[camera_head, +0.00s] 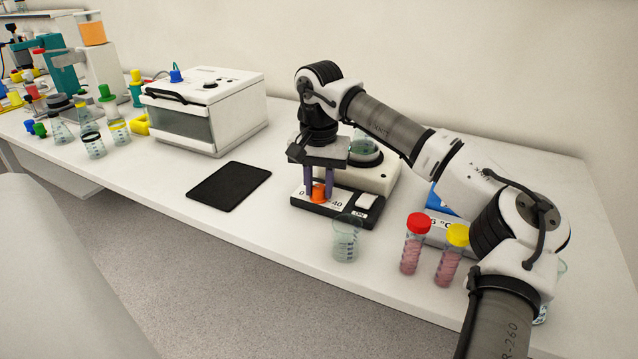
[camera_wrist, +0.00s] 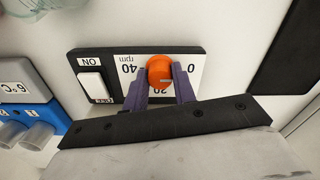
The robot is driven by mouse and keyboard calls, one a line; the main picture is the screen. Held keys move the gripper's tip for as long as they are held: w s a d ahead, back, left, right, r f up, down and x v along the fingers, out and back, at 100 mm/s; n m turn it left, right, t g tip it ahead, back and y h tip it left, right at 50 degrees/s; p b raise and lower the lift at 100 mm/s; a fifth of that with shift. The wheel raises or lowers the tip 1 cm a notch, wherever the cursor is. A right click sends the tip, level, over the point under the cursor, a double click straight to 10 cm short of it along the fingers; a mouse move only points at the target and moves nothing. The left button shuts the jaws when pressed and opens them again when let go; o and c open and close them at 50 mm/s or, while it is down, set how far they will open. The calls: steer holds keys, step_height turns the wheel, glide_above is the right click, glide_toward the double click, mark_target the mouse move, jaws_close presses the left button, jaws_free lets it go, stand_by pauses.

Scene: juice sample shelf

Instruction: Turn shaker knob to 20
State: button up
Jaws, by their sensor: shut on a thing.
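The shaker (camera_head: 374,180) is a white unit with a black front panel. Its orange knob (camera_head: 318,194) sits on a white dial face; the knob also shows in the wrist view (camera_wrist: 159,69). In the wrist view the dial reads 0, 20, 40 and rpm, upside down. My gripper (camera_head: 318,190) points down at the panel, its two purple fingers shut on the knob from both sides. In the wrist view the 20 mark lies between the fingers (camera_wrist: 160,80). I cannot tell clearly where the knob's pointer is.
A white ON switch (camera_wrist: 91,85) is beside the dial. A glass beaker (camera_head: 346,240) stands in front of the shaker. Red-capped (camera_head: 413,243) and yellow-capped (camera_head: 452,255) tubes stand to the right. A black pad (camera_head: 229,186) and white box (camera_head: 205,110) lie left.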

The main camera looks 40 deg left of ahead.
steer(key=shift+m, duration=0.3)
steer(key=m+p, duration=0.1)
steer(key=m, duration=0.1)
steer(key=shift+r+m, duration=0.1)
steer(key=shift+m, duration=0.3)
steer(key=m+p, duration=0.1)
steer(key=m, duration=0.4)
steer(key=shift+m, duration=0.3)
steer(key=m, duration=0.8)
steer(key=shift+m, duration=0.3)
steer(key=o, duration=1)
